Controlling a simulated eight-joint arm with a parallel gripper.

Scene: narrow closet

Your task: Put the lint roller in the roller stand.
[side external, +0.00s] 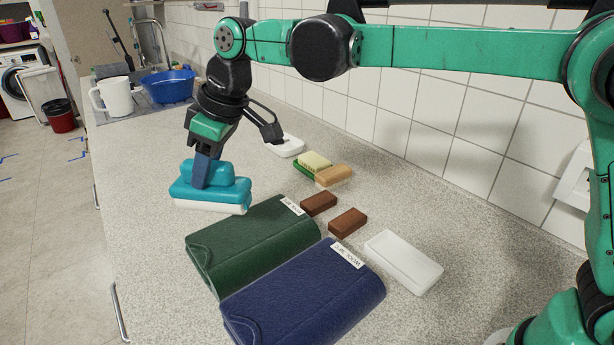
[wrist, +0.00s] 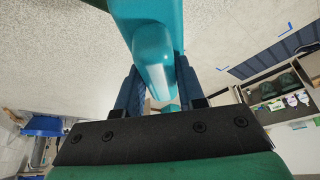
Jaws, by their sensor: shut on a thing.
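My gripper (side external: 207,172) points down and is shut on the raised handle of a teal brush-like block (side external: 232,192) with a white underside. The block is level, at or just above the counter left of the green case; I cannot tell whether it touches. In the wrist view the teal handle (wrist: 155,50) runs between the two blue fingers (wrist: 158,90). I cannot make out a clear lint roller or a roller stand in either view.
The speckled counter holds a green case (side external: 255,240), a navy case (side external: 305,300), two brown blocks (side external: 319,203), a white box (side external: 403,262), a tan brush (side external: 334,175), a yellow-green sponge (side external: 313,162) and a white dish (side external: 288,146). A white mug (side external: 116,97) and blue basin (side external: 168,86) stand behind. The tiled wall bounds the right.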

